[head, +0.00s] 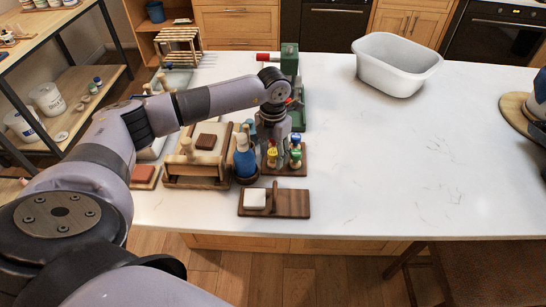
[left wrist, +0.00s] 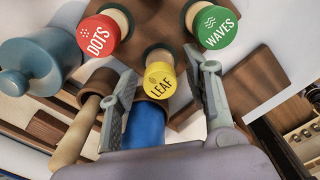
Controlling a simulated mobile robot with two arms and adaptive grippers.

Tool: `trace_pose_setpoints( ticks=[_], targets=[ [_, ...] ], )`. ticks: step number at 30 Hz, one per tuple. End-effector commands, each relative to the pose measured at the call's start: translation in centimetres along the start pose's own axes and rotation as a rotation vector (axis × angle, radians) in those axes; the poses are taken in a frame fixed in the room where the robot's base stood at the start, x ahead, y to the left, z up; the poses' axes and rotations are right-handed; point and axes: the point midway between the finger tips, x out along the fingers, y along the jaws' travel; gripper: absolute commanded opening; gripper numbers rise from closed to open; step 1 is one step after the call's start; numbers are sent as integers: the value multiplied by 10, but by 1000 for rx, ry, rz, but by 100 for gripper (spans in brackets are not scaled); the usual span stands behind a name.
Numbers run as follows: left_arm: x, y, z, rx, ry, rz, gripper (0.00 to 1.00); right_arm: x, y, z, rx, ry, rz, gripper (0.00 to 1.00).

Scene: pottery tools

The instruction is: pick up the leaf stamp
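The leaf stamp (left wrist: 160,80) has a yellow end marked LEAF in the left wrist view, between a red dots stamp (left wrist: 98,36) and a green waves stamp (left wrist: 216,28). All three sit in a brown wooden holder (left wrist: 150,20). My left gripper (left wrist: 163,82) is open, with one finger on each side of the leaf stamp and no clear contact. My right gripper is not in view.
A blue bottle (head: 244,158) stands close left of the gripper, beside a wooden box (head: 198,178). A wooden tray (head: 290,204) with a white block lies in front. A green tool (head: 290,62) stands behind. A white basin (head: 396,64) is at the back; the right counter is mostly clear.

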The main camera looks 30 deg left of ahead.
Motion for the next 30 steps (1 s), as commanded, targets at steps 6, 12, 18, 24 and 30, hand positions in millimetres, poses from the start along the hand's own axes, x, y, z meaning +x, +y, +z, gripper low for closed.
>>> trace_pose_setpoints(
  ticks=[6,12,18,24,30],
  targets=[
    [0,0,0,0,0,0,28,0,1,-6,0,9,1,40],
    [0,0,0,0,0,0,15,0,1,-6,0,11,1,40],
    [0,0,0,0,0,0,2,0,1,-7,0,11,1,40],
    [-1,0,0,0,0,0,1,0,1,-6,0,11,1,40],
    [-8,0,1,0,-2,-1,1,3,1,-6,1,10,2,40]
  ],
)
